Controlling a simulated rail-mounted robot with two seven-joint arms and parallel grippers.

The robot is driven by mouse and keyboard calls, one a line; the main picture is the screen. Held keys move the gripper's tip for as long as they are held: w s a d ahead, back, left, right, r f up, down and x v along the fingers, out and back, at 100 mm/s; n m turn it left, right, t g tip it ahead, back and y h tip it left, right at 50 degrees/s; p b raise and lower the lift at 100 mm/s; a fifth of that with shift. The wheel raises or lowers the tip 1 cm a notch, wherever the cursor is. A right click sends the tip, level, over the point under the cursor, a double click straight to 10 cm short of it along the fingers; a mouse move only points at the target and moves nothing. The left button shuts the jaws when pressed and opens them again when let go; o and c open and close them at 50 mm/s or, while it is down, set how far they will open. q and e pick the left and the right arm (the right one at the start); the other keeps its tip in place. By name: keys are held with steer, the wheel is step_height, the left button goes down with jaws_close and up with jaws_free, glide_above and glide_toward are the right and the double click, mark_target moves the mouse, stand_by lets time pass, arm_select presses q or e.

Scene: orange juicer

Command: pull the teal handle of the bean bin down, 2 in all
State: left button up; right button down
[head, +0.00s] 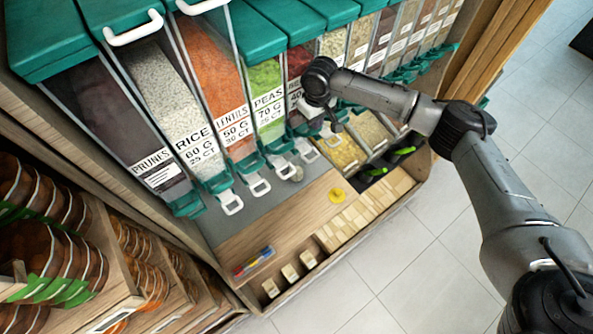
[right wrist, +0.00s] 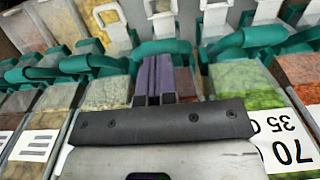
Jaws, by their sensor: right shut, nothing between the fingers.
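My right gripper (head: 330,118) is in front of the bins, at the dark red bin (head: 297,60) just right of the peas bin. Its label is partly hidden by my arm, so I cannot read whether it says beans. In the right wrist view the dark purple fingers (right wrist: 155,80) are shut together and empty. They point at that bin's teal handle (right wrist: 164,47), which has a white loop (right wrist: 162,16) beyond it. I cannot tell whether the fingertips touch the handle. My left gripper is not in view.
The peas bin (head: 266,85), lentils bin (head: 212,80) and rice bin (head: 165,100) stand to the left, each with a teal dispenser and white loop. Open floor (head: 400,270) lies in front.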

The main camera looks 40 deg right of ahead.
steer(key=shift+f, duration=0.95)
steer(key=shift+s+f, duration=0.2)
steer(key=shift+f, duration=0.4)
steer(key=shift+s+f, duration=0.15)
steer(key=shift+f, duration=0.4)
steer(key=shift+s+f, duration=0.2)
steer(key=shift+f, duration=0.85)
